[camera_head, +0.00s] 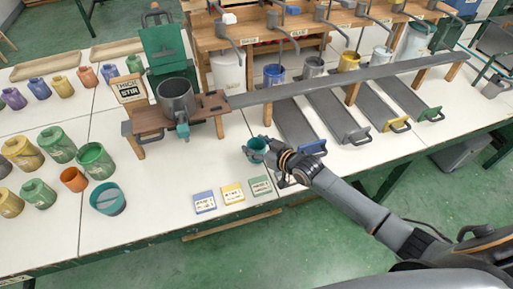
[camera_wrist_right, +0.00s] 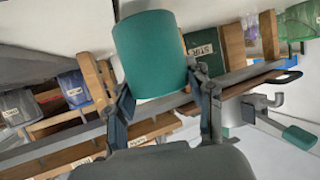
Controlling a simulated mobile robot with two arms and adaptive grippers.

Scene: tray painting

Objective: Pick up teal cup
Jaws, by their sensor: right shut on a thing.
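The teal cup (camera_head: 257,147) is held by my right gripper (camera_head: 266,152) over the white table, to the right of the wooden stir stand. It also shows large in the right wrist view (camera_wrist_right: 150,55), with the two fingers of my right gripper (camera_wrist_right: 163,105) on either side of it. The fingers are shut on the cup. In the head view another teal container (camera_head: 107,199) stands on the table at the lower left. My left gripper is in neither view.
The stir stand (camera_head: 152,121) bears a dark pot (camera_head: 176,98). A long grey rail (camera_head: 340,82) crosses above several ramps. Blue, yellow and green cards (camera_head: 232,192) lie near the front edge. Several coloured cups, including a green one (camera_head: 95,160), stand at left. The middle table surface (camera_head: 190,170) is clear.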

